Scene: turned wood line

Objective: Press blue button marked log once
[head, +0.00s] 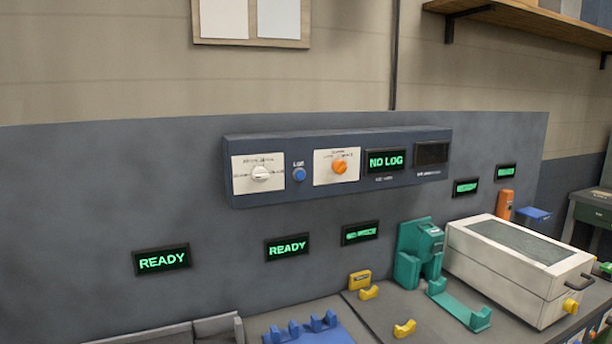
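The blue button (299,174) is a small round knob on the long dark blue control panel (210,196) fixed to the grey back wall. A small label above it seems to read LOG. It sits between a white dial plate with a white knob (260,173) on its left and a white plate with an orange knob (339,167) on its right. A display (387,161) farther right on the panel reads NO LOG in green. Neither of my grippers is in the head view, and nothing covers the button.
Two READY displays (162,260) and other small displays hang below the panel. On the bench stand a green device (418,250), a white box with a dark window (518,268), yellow pieces (404,328) and a blue rack (312,328). The space before the panel is clear.

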